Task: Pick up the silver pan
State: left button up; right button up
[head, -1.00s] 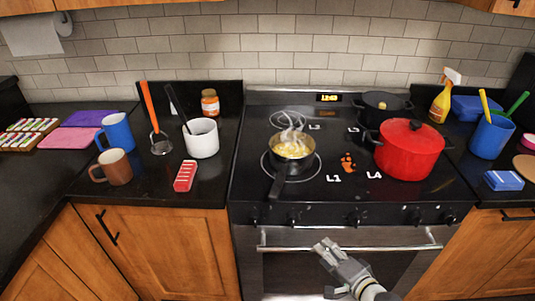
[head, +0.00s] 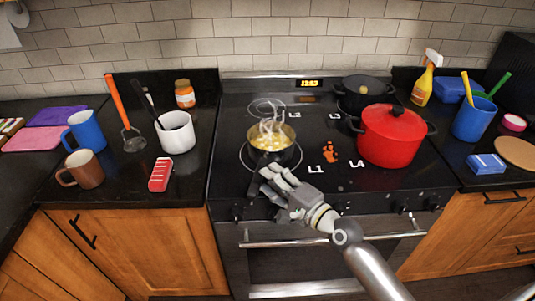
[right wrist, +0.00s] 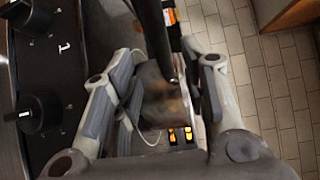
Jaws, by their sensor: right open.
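The silver pan (head: 272,146) sits on the front-left burner with steaming yellow food in it. Its dark handle points to the front of the stove and is mostly hidden by my right gripper in the head view. My right gripper (head: 268,180) is open just in front of the pan, over the handle. In the right wrist view a dark bar, which looks like the pan handle (right wrist: 155,32), runs between the two open fingers of my right gripper (right wrist: 158,72). I cannot tell whether they touch it. My left gripper is not in view.
A red pot (head: 392,138) stands right of the pan, with a black pot (head: 362,92) behind it. Stove knobs (head: 403,206) and the oven handle (head: 262,244) lie below the front edge. A white mug (head: 178,134) and red block (head: 160,175) are on the left counter.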

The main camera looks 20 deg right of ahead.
aim_at(261, 167)
jog(key=shift+w+a+r, duration=0.1)
jog(key=shift+w+r, duration=0.1)
jog(key=shift+w, duration=0.15)
jog(key=p+x, duration=0.1)
jog(key=x, duration=0.2)
jog(key=shift+w+r, duration=0.1)
jog(key=shift+w, duration=0.05)
jog(key=shift+w+a, duration=0.25)
jog(key=shift+w, duration=0.3)
jog(key=shift+s, duration=0.1)
jog(key=shift+c, duration=0.2)
grip_shut()
